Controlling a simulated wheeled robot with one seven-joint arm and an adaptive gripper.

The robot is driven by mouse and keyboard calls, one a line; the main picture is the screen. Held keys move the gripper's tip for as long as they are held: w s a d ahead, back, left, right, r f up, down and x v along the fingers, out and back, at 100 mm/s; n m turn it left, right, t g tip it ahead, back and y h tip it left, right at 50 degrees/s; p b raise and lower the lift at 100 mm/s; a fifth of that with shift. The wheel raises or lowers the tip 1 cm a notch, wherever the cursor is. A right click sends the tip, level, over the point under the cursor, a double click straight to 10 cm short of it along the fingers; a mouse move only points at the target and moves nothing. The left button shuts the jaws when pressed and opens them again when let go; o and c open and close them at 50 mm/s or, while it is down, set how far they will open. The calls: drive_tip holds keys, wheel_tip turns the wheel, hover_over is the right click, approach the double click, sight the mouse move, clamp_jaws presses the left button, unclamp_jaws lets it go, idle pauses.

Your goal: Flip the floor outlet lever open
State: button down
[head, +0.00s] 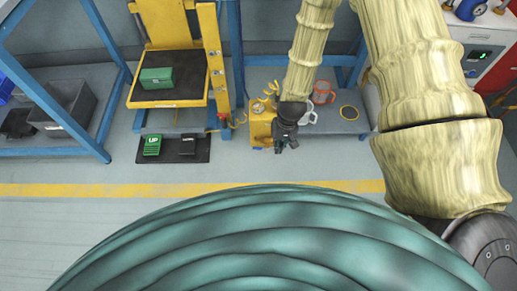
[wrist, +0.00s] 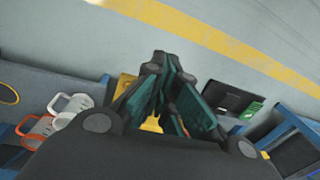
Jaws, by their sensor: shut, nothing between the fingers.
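A yellow box-like unit (head: 262,130), perhaps the floor outlet, stands low by the blue bench, partly behind my gripper. My gripper (head: 286,147) is at its right front side; I cannot tell whether they touch. In the wrist view my gripper (wrist: 158,62) is shut and empty, its dark fingers with green pads close together. Yellow parts of the unit (wrist: 125,84) show beside and between the fingers. I cannot make out the lever clearly; my gripper and arm hide part of the unit.
A white cup-like item (head: 309,114) and an orange one (head: 323,91) sit right of my gripper on the blue bench. A black mat with a green UP pedal (head: 152,145) lies left. A yellow lift (head: 172,60) carries a green box (head: 156,78). The floor in front is clear.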

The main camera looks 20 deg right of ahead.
drive_tip(key=y+b, duration=0.1)
drive_tip(key=b, duration=1.2)
hover_over(257, 148)
drive_tip(key=d, duration=0.5)
wheel_tip(257, 148, down, 6)
drive_tip(key=a+f+b, duration=0.2)
drive_tip(key=f+b, duration=0.2)
drive_tip(key=f, duration=0.2)
drive_tip(key=w+a+f+b, duration=0.1)
drive_tip(key=f+b, duration=0.3)
drive_tip(key=f, duration=0.3)
drive_tip(key=shift+w+a+f+m, duration=0.25)
drive_tip(key=shift+a+m, duration=0.1)
drive_tip(key=shift+m, duration=0.05)
